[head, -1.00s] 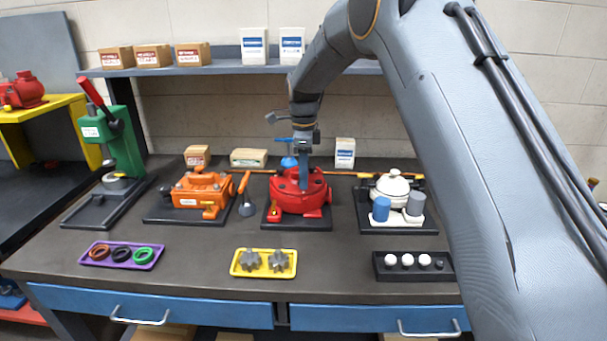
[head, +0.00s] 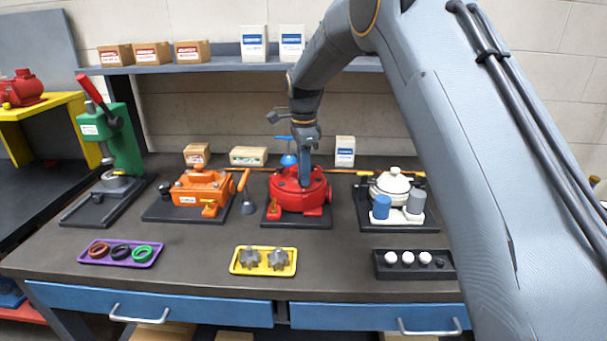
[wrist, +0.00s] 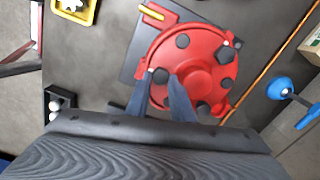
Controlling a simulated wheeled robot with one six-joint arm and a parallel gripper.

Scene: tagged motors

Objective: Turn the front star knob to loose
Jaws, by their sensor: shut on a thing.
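The red motor (head: 287,200) stands on a dark plate in the middle of the bench. In the wrist view its round red cover (wrist: 198,78) carries several dark knobs around a raised centre. The front star knob (wrist: 160,76) is the dark knob nearest the bench's front side. My gripper (wrist: 161,77) reaches down over the cover with one finger on each side of that knob and is shut on it. In the head view my gripper (head: 304,183) stands upright on the motor's top, and the knob between its fingers is too small to make out.
An orange motor (head: 200,190) stands to the left and a white-topped one (head: 393,187) to the right. A yellow tray of gears (head: 235,268), a purple tray of rings (head: 86,257) and a black tray (head: 380,270) lie in front. A blue lamp (wrist: 279,89) stands behind.

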